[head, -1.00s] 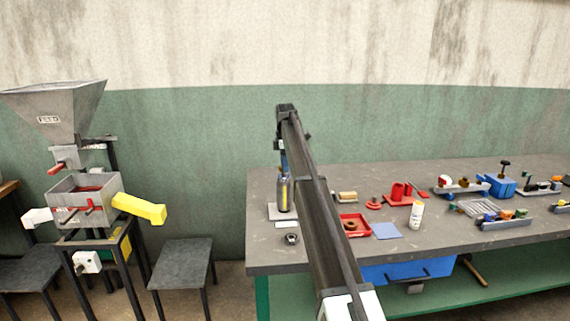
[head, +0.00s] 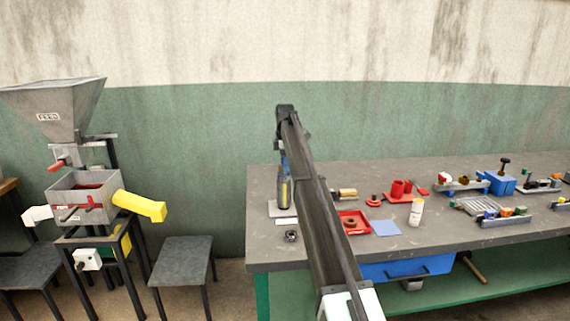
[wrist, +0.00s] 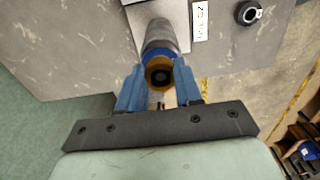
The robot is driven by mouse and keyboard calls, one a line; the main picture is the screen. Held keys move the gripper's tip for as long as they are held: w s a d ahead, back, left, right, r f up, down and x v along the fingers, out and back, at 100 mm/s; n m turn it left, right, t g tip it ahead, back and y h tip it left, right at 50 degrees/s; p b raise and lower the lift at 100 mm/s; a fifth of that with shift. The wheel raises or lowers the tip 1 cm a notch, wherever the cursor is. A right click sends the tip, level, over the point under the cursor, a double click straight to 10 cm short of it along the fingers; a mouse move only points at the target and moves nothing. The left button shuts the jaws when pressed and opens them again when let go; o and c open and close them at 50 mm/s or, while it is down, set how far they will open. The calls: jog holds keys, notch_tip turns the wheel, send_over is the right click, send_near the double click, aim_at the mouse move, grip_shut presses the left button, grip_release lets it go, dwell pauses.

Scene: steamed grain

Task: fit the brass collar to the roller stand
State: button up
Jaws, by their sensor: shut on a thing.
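In the head view my gripper (head: 285,172) points down at the stand (head: 284,197) at the table's left end, and the collar is not clear there.
A pale label plate (head: 285,221) and a dark ring (head: 291,236) lie in front of the stand. To the right are a red tray (head: 362,229), a blue sheet (head: 385,228) and a white bottle (head: 416,212). My arm hides part of the table. The table's left edge is close.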

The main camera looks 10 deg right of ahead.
dwell(0.3)
jog(key=o, duration=1.2)
jog(key=shift+c, duration=0.2)
notch_tip(320, 180, up, 14)
jog(key=shift+f, duration=0.15)
